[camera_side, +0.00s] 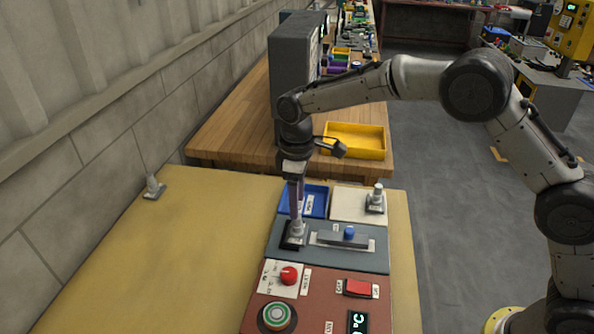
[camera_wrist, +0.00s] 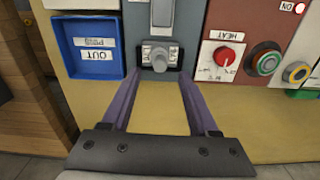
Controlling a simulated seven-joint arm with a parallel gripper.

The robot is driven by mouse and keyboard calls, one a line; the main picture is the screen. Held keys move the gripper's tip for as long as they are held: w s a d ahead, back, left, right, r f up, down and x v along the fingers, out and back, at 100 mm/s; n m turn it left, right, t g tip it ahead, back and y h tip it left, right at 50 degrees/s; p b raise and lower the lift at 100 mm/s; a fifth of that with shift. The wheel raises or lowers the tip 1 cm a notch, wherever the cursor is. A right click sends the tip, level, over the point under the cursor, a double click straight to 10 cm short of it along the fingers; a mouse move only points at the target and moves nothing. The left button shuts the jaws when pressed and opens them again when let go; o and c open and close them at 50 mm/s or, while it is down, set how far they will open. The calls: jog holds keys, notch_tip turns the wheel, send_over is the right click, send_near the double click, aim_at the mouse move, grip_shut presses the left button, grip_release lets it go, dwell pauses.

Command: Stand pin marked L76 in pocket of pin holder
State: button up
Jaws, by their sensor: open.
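No pin with a readable L76 marking shows. My gripper (camera_side: 297,212) points down above the left end of the grey panel. In the wrist view, my gripper (camera_wrist: 160,74) is open, with its two purple fingers apart. A pale grey part with a rounded knob (camera_wrist: 160,62) on a dark square base lies just beyond and between the fingertips. In the side view that dark base (camera_side: 291,240) sits right under the fingers. I cannot tell whether it is the pin holder. A small grey upright piece (camera_side: 377,194) stands on the white plate (camera_side: 347,207).
A blue tray (camera_wrist: 68,64) carries an OUT label. The grey panel has a slider with a blue knob (camera_side: 349,231). The red-brown panel holds a red knob (camera_side: 289,275), a green button (camera_side: 276,316) and a red switch (camera_side: 357,287).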

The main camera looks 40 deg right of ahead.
notch_tip(320, 180, up, 10)
jog(key=shift+f, duration=0.2)
jog(key=shift+r, duration=0.1)
notch_tip(320, 180, up, 7)
dwell(0.9)
dwell(0.5)
